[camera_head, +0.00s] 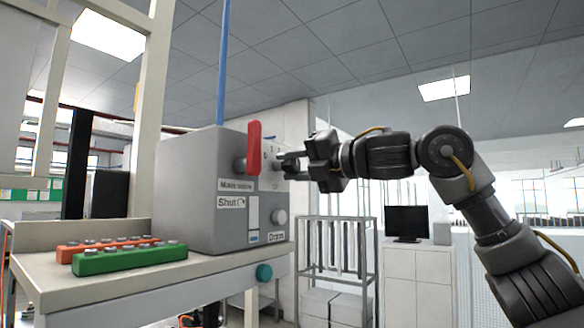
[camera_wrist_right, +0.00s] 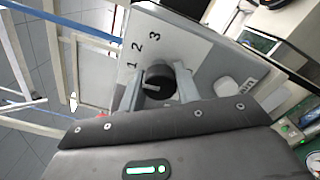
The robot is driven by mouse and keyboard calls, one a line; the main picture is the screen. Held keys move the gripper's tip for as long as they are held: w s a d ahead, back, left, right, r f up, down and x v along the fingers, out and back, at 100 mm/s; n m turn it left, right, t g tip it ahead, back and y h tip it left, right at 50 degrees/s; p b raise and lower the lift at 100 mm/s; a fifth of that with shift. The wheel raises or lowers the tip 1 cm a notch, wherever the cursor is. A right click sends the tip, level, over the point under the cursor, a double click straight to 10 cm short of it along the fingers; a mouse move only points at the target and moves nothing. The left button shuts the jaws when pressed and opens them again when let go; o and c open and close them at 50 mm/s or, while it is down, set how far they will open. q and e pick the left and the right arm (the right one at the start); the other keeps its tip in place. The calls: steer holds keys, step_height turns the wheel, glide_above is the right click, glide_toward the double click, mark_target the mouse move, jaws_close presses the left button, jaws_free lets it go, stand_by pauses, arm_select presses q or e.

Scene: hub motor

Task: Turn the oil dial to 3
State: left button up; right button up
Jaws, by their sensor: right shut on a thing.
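The oil dial (camera_wrist_right: 158,76) is a dark round knob with a pale mark low on its face, on the light panel of a grey machine (camera_head: 190,190). The numbers 1, 2 and 3 are printed in an arc beside it in the right wrist view. I cannot tell for sure which number the mark faces. My right gripper (camera_head: 284,162) is at the machine's right face, and in the wrist view its two fingers (camera_wrist_right: 160,90) are on either side of the dial, shut on it. In the head view the gripper hides the dial. My left gripper is not in view.
A red lever (camera_head: 254,148) stands upright close to my right gripper. A pale knob (camera_head: 280,216) is below, above a "Drain" label. Red and green strips (camera_head: 130,257) lie on the bench (camera_head: 60,237). A metal rack (camera_head: 336,250) stands behind.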

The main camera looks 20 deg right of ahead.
steer(key=m+b, duration=0.1)
steer(key=m, duration=0.5)
steer(key=shift+f, duration=0.1)
steer(key=m+b, duration=0.1)
steer(key=m, duration=0.5)
steer(key=shift+m, duration=0.3)
stand_by(0.3)
steer(key=o, duration=1)
steer(key=b+v, duration=0.5)
steer(key=v, duration=0.5)
steer(key=shift+s+d, duration=0.2)
steer(key=shift+s, duration=0.1)
